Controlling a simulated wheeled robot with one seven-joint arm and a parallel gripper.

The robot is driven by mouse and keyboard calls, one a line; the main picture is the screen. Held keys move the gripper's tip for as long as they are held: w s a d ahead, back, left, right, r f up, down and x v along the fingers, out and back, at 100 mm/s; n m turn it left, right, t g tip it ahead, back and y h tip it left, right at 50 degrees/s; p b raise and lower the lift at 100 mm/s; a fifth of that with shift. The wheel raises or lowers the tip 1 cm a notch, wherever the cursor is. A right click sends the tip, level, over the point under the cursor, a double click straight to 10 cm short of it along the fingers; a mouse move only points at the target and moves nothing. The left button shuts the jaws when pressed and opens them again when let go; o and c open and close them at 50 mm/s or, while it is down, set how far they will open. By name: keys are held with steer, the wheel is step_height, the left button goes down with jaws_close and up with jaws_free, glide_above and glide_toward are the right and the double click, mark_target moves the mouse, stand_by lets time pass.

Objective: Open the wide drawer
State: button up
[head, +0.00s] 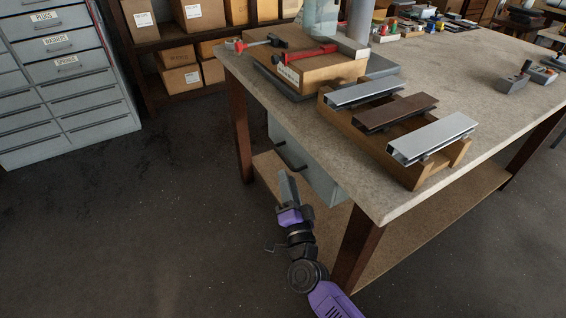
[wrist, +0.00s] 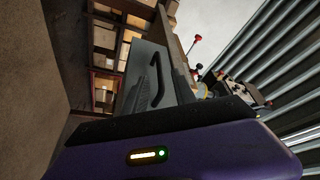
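A grey drawer (head: 312,173) hangs under the near left side of the workbench, with a black bar handle (head: 290,157) on its front. The drawer looks shut. In the wrist view a grey front (wrist: 143,62) with a black handle (wrist: 155,75) shows beyond the purple gripper body. My gripper (head: 287,186), grey-fingered on a purple wrist, is just below the handle in the head view and appears apart from it. Its fingers overlap in the head view and are not clear in the wrist view, so I cannot tell their opening. Nothing is seen held.
The workbench (head: 460,115) carries a wooden rack (head: 415,172) with metal profiles and a clamp fixture (head: 310,68). A brown leg (head: 358,245) and lower shelf (head: 430,228) stand right of my arm. A grey cabinet (head: 75,90) is far left. The floor between is clear.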

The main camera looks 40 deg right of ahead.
mark_target(283, 156)
steer(key=shift+m, duration=0.3)
steer(key=b+x, duration=0.1)
steer(key=x, duration=0.7)
steer(key=shift+w+d, duration=0.25)
steer(key=shift+d, duration=0.05)
steer(key=shift+c, duration=0.4)
jaws_close()
steer(key=shift+f, duration=0.1)
stand_by(0.4)
